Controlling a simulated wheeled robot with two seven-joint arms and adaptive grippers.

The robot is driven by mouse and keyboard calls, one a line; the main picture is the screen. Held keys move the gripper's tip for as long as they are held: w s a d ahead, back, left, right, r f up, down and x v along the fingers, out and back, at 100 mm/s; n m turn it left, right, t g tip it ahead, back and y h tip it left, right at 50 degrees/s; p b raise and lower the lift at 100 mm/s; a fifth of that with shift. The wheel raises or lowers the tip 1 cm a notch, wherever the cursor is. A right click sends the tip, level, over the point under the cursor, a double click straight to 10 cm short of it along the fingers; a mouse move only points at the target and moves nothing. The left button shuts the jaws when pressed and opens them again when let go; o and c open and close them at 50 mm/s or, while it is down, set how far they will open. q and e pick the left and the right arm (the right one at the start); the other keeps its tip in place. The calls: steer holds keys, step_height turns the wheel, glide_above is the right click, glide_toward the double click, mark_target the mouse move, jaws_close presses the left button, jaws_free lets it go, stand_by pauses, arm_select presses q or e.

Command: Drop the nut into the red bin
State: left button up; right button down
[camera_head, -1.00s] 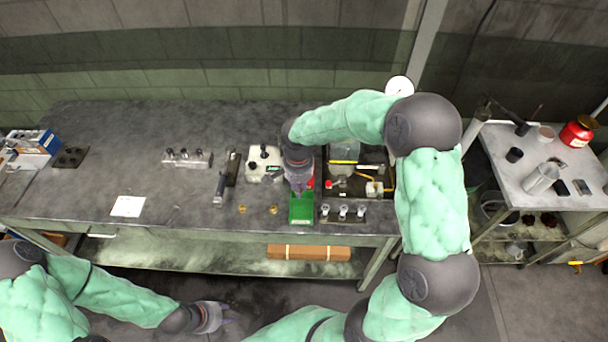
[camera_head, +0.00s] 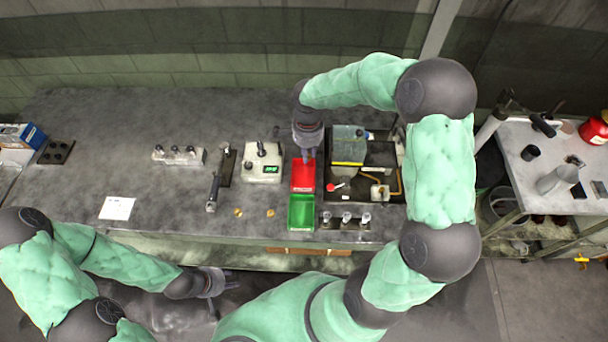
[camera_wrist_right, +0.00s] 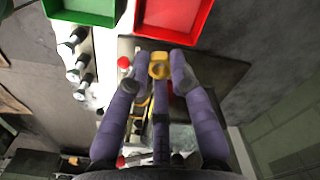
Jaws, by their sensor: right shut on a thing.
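My right gripper (camera_head: 309,156) is over the far end of the red bin (camera_head: 302,180). In the right wrist view its purple fingers (camera_wrist_right: 158,78) are shut on a brass-yellow nut (camera_wrist_right: 158,66). The nut appears just beside the near rim of the red bin (camera_wrist_right: 207,14) in that view; its height above the bin is hard to tell. In the head view the nut is hidden by the gripper. My left gripper (camera_head: 230,281) is empty, with its fingers apart, low in front of the bench.
A green bin (camera_head: 301,212) adjoins the red bin's near side. To the right stands a dark machine tray (camera_head: 385,155) with a clear cover. A white device (camera_head: 262,170) stands to the left. Two brass pieces (camera_head: 238,212) (camera_head: 270,212) lie on the bench (camera_head: 150,110).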

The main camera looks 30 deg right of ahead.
step_height(320, 180, down, 5)
steer(key=b, duration=0.2)
steer(key=shift+w+f+b, duration=0.15)
steer(key=shift+b, duration=0.2)
steer(key=c, duration=1)
jaws_free()
step_height(320, 180, up, 12)
steer(key=shift+r, duration=0.1)
